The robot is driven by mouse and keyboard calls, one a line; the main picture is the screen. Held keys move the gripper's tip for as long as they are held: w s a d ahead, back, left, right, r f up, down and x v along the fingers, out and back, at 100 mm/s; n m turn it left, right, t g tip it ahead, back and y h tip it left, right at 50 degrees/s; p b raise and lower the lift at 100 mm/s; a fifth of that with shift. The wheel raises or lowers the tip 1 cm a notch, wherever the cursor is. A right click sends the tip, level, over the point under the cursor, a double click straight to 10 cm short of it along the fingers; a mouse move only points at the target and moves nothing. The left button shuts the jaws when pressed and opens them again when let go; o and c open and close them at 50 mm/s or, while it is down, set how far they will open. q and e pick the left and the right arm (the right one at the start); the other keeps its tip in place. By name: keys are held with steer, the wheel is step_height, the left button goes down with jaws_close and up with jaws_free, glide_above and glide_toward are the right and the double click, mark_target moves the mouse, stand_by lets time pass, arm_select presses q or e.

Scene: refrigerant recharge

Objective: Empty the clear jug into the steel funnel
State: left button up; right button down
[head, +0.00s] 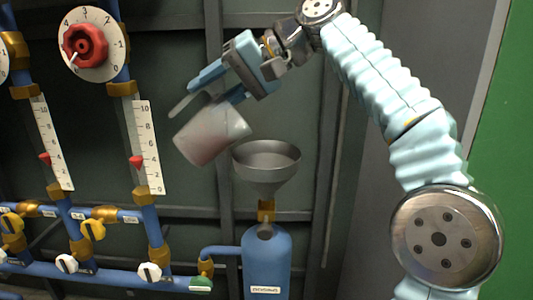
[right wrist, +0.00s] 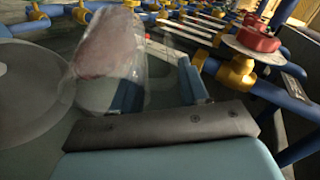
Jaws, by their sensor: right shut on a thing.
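The clear jug (head: 213,133) is held in the air just left of and slightly above the steel funnel (head: 266,165), tilted in the head view. Something pale reddish shows inside it. My right gripper (head: 222,88) is shut on the jug at its upper right side. In the right wrist view the jug (right wrist: 110,50) shows between the fingers' far side and the funnel (right wrist: 30,85), which is at the left. The funnel sits upright on a brass neck above a blue cylinder (head: 266,262). No stream of liquid shows. My left gripper is not in view.
Blue pipes with brass fittings, scales with red markers (head: 136,160) and a red knob (head: 84,45) fill the left side. Yellow and white valve handles (head: 92,229) sit low left. A dark panel wall stands behind.

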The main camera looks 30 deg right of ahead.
steer(key=shift+s+d+f+y, duration=0.1)
steer(key=shift+d+y, duration=0.25)
steer(key=shift+y, duration=0.05)
steer(key=shift+d+f+m+t+y+b, duration=0.2)
steer(key=shift+d+m+t+y+b, duration=0.1)
steer(key=shift+d+y+b, duration=0.15)
